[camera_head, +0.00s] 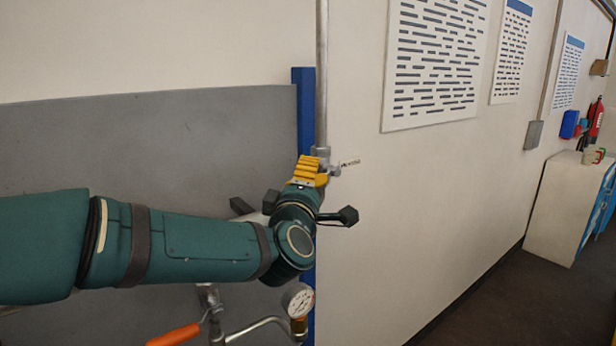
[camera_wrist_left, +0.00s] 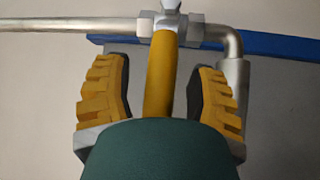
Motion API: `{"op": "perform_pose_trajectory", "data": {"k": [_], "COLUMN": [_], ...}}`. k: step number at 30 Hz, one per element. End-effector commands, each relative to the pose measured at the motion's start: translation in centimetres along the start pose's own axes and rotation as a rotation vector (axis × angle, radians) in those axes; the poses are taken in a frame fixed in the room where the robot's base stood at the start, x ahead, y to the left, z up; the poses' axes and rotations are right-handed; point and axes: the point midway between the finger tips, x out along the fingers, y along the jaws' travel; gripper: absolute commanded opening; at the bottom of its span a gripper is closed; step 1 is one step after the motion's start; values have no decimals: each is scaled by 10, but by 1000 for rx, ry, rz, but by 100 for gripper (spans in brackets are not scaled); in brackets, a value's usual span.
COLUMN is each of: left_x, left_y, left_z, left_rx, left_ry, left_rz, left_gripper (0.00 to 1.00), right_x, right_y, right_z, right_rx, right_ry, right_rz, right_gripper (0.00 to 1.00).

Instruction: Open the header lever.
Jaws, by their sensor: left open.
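A yellow lever (camera_wrist_left: 160,80) shows in the left wrist view, running from a grey valve body (camera_wrist_left: 186,28) back toward my palm, across the line of the pipe. My left gripper (camera_wrist_left: 160,70) is open, with one ridged yellow finger on each side of the lever and a visible gap on both sides. The lever's near end is hidden behind my green gripper body. In the head view my left gripper (camera_head: 312,168) is at the vertical pipe, just below the valve fitting (camera_head: 321,154), and hides the lever. My right gripper is in neither view.
A grey pipe (camera_head: 322,70) runs up the wall beside a blue post (camera_head: 304,110). Below my arm are an orange handle (camera_head: 175,336) and a round gauge (camera_head: 300,302). A cabinet (camera_head: 558,205) stands far right.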

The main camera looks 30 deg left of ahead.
Motion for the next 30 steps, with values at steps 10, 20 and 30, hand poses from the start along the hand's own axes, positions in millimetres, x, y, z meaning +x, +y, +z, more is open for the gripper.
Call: {"op": "perform_pose_trajectory", "data": {"k": [10,20,30], "left_x": [15,14,18], "left_y": [-1,0,-3], "left_z": [0,0,2], "left_rx": [1,1,-7], "left_ry": [-1,-1,2], "left_rz": [-1,-1,7], "left_gripper": [57,0,0], "right_x": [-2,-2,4], "right_y": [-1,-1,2], "right_z": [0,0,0], "right_rx": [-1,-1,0], "right_ry": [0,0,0], "right_rz": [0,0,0], "right_gripper": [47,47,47]}}
